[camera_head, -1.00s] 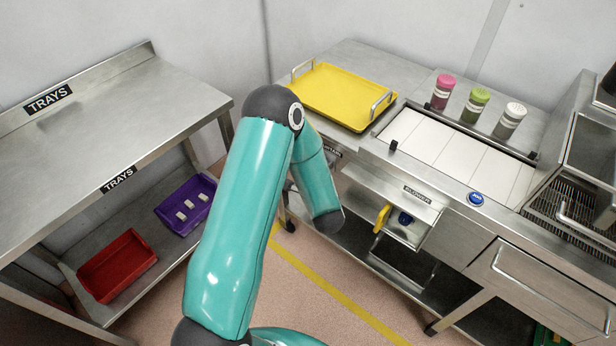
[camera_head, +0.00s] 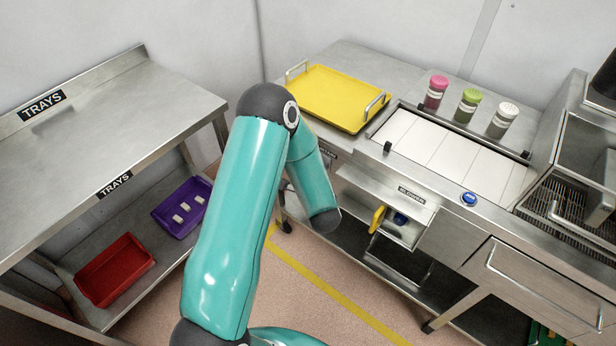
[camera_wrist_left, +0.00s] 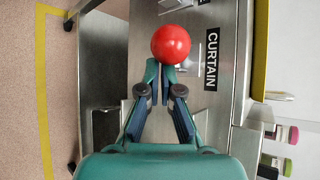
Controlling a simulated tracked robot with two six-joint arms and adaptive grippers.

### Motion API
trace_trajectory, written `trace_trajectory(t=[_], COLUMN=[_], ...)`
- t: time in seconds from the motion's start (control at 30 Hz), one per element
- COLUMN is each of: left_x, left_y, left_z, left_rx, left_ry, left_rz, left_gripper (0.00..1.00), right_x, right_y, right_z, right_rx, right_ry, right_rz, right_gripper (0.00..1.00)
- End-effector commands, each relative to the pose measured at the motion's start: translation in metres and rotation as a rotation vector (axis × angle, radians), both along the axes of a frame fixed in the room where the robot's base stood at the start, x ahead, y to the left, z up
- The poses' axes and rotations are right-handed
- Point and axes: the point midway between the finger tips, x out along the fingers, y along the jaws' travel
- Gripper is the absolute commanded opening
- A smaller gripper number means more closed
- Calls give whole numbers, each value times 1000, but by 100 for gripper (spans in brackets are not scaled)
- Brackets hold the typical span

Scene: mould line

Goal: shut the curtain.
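In the left wrist view a red ball knob (camera_wrist_left: 171,44) stands out from a steel front, beside a black CURTAIN label (camera_wrist_left: 211,61). My left gripper (camera_wrist_left: 158,68) points at the knob. Its fingertips are almost together, right at the knob's near edge, with nothing seen between them. Whether they touch the knob I cannot tell. In the head view my arm hides the knob and left gripper; only the end of a dark label (camera_head: 328,153) shows on the counter front. The curtain itself cannot be made out. My right gripper is in neither view.
A yellow tray (camera_head: 338,97) lies on the counter, left of a white tiled strip (camera_head: 452,148). Pink, green and white shakers stand behind the strip. Below is an open BLOWER compartment with a yellow handle (camera_head: 378,219). A steel TRAYS table (camera_head: 110,140) stands left, with floor between.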

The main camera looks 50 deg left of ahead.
Motion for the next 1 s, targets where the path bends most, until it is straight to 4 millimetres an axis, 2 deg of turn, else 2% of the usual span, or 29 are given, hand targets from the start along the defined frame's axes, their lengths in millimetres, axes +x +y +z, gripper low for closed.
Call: trace_trajectory(t=[0.27,0.33,0.6,0.8,1.0], left_x=[3,4,-1,-3,-4], left_y=[-16,-26,-64,-78,-81], left_z=[-42,-21,22,39,42], left_rx=[-3,-1,-4,-5,-4], left_ry=[7,0,3,5,7], left_rz=[4,1,-2,0,1], left_gripper=[0,0,0,0,0], right_x=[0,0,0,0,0], right_y=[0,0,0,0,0], right_z=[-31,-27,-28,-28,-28], right_rx=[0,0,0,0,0], right_ry=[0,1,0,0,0], right_rz=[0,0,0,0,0], right_gripper=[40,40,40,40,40])
